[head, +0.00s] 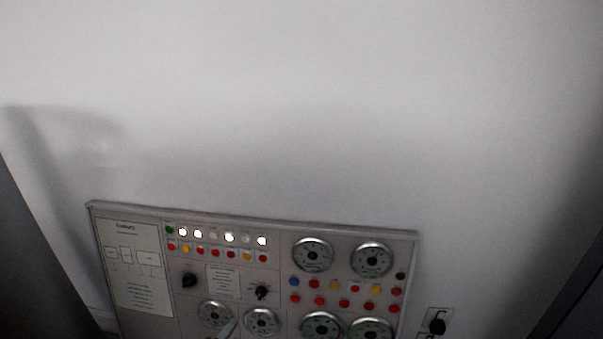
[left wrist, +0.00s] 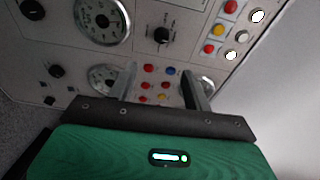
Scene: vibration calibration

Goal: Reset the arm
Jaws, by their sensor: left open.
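My left gripper (left wrist: 158,74) shows in the left wrist view with its two grey fingers apart and nothing between them. Its fingers point toward the control panel (left wrist: 135,45), which shows tilted in that view. I cannot tell how far the fingertips are from the panel. In the head view, the control panel (head: 255,218) stands against the wall at the bottom of the picture. A small grey tip (head: 229,328) shows over its lower gauges and may be a finger of mine. My right gripper is not in view.
The panel carries round gauges (head: 313,254), black knobs (head: 189,280), coloured buttons and several lit white lamps (head: 229,238). A black switch (head: 437,326) sits on the wall to the right. The pale wall (head: 330,110) above is bare. Dark surfaces edge both sides.

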